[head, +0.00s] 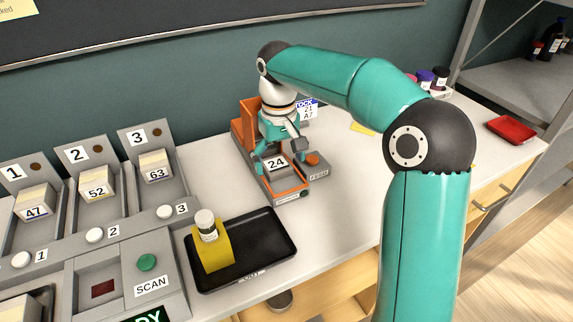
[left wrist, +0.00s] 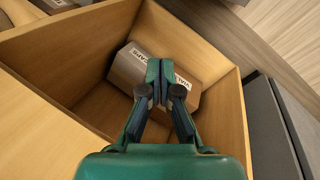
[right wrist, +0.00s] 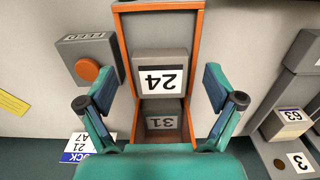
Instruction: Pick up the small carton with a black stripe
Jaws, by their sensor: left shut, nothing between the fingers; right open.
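My right gripper (head: 279,157) is open, its fingers on either side of a grey box labelled 24 (head: 276,164) in an orange-sided feeder (head: 291,196). In the right wrist view the open fingers (right wrist: 160,80) flank the 24 box (right wrist: 160,62) with gaps on both sides. A box labelled 31 (right wrist: 163,118) sits behind it in the same channel.
A black tray (head: 275,244) holds a yellow block (head: 214,255) with a white-capped bottle (head: 205,223). Numbered bays on the left hold cartons 47 (head: 35,203), 52 (head: 97,189) and 63 (head: 155,170). A FEED button (head: 312,159) adjoins the feeder. A red tray (head: 511,130) lies at right.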

